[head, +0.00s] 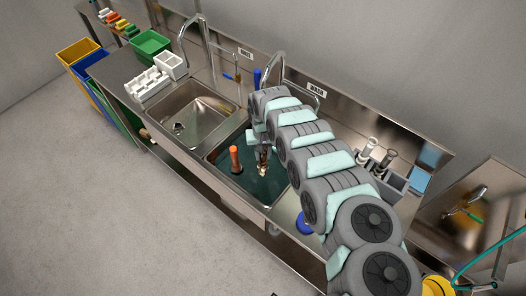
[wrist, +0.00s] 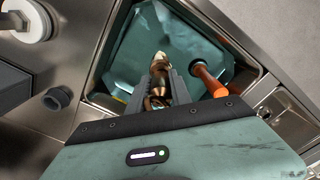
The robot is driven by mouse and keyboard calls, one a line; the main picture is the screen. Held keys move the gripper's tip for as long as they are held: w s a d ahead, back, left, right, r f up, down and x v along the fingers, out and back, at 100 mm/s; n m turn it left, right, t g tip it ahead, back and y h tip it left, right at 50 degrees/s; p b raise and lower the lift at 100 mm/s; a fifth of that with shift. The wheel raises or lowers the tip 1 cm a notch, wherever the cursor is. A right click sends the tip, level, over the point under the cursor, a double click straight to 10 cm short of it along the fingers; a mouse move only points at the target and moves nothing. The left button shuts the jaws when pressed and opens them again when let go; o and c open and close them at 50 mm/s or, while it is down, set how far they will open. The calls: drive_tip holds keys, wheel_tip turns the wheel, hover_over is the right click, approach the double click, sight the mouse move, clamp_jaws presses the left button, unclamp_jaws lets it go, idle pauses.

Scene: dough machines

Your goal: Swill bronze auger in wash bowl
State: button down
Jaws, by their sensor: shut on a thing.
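The bronze auger (wrist: 159,68) is between the fingers of my gripper (wrist: 160,88), which is shut on it, in the wrist view. In the head view, the auger (head: 263,172) hangs from my gripper (head: 262,156) over the wash bowl (head: 217,152), the right-hand basin below the WASH sign. The bowl holds dark teal water, and its rim also shows in the wrist view (wrist: 103,88). The auger's lower end points down toward the water; I cannot tell whether it touches it. My arm covers the right part of the bowl in the head view.
An empty rinse basin (head: 190,112) lies to the left, with a white rack (head: 150,84) beyond. A grey holder (head: 393,182) with upright parts stands right of my arm. Taps rise behind both basins.

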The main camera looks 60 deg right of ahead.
sight(262, 167)
drive_tip(key=shift+f+b, duration=2.75)
drive_tip(key=shift+f, duration=2.05)
drive_tip(key=shift+w, duration=0.1)
drive_tip(key=shift+w+d+f+b, duration=0.15)
drive_tip(key=shift+w+b, duration=0.35)
drive_tip(key=shift+b, duration=0.3)
drive_tip(key=shift+s+r+p, duration=0.2)
drive_tip(key=shift+r+p, duration=0.05)
drive_tip(key=shift+p, duration=0.35)
drive_tip(key=shift+s+f+p, duration=0.1)
drive_tip(key=shift+s+p, duration=0.25)
drive_tip(key=shift+p, duration=0.2)
drive_tip(key=shift+w+f, duration=0.1)
drive_tip(key=shift+w, duration=0.05)
drive_tip(key=shift+w+b, duration=0.3)
drive_tip(key=shift+b, duration=0.45)
